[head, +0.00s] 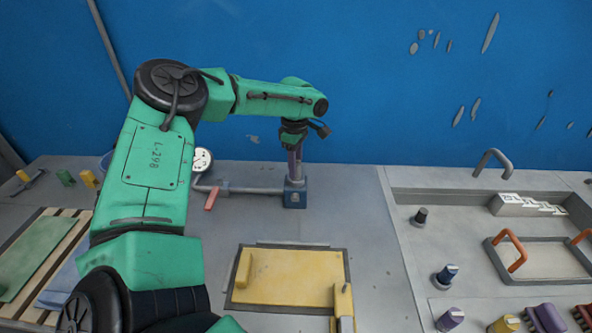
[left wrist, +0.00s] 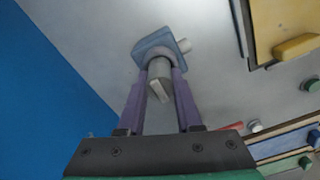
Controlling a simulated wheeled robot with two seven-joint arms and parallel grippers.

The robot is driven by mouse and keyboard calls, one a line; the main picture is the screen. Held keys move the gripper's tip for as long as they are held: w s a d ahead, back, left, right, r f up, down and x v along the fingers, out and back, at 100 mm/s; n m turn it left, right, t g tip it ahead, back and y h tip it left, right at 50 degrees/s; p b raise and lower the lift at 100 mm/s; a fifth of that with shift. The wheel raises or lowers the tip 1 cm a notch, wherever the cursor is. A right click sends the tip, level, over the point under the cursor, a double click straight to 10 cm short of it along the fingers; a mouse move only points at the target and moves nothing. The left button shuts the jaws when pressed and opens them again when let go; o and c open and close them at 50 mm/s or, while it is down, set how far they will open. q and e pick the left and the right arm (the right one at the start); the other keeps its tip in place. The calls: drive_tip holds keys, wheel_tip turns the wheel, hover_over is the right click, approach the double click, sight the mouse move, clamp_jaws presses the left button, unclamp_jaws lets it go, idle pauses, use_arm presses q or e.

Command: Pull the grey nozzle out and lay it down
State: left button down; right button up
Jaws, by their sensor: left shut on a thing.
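The blue socket block (head: 295,197) stands on the grey bench near the back wall, and it also shows in the left wrist view (left wrist: 154,43). My left gripper (head: 295,177) points down at it from above. In the left wrist view its two purple fingers (left wrist: 161,72) are shut on the grey nozzle (left wrist: 160,90), one on each side. The nozzle's far end meets the block and is partly hidden by the fingertips, so I cannot tell how deep it sits. My right gripper is not in view.
A grey pipe (head: 250,190) with a red lever (head: 211,198) and a round gauge (head: 203,160) runs left from the block. A yellow panel (head: 290,278) lies in front. The bench between block and panel is clear. A recessed grey tray (head: 445,198) is at right.

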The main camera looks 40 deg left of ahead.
use_arm(q)
drive_tip(key=shift+r+p, duration=1.7)
drive_tip(key=shift+r, duration=0.65)
wheel_tip(320, 180, up, 4)
drive_tip(key=p, duration=0.3)
drive_tip(key=shift+r, duration=0.1)
